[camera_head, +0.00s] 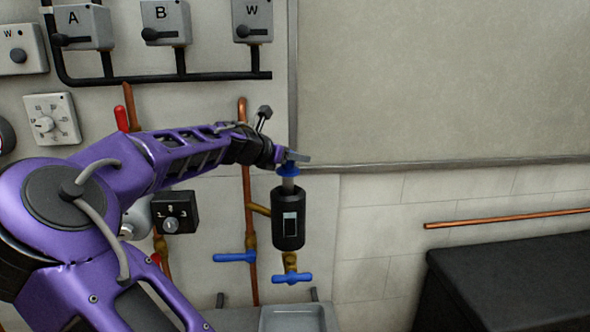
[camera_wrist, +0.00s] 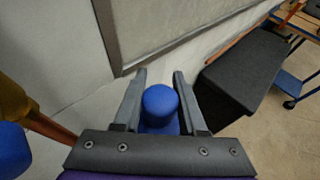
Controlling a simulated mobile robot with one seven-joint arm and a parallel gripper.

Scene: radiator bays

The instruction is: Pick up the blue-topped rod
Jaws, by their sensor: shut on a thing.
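The blue-topped rod (camera_head: 288,171) stands upright at the mouth of a black cylinder with a small light window (camera_head: 289,228). A short grey length of rod shows between the blue top and the cylinder; I cannot see its lower end. My gripper (camera_head: 295,157) is at the blue top, at the end of my purple arm. In the wrist view the round blue top (camera_wrist: 160,102) sits between the two grey fingers of my gripper (camera_wrist: 160,76), which are shut on it.
Blue-handled valves (camera_head: 292,278) are just below the cylinder. A copper pipe (camera_head: 248,200) runs upright to its left, beside a black dial box (camera_head: 174,212). Lever boxes (camera_head: 166,22) hang above. A dark bench (camera_head: 510,275) stands right; the wall between is clear.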

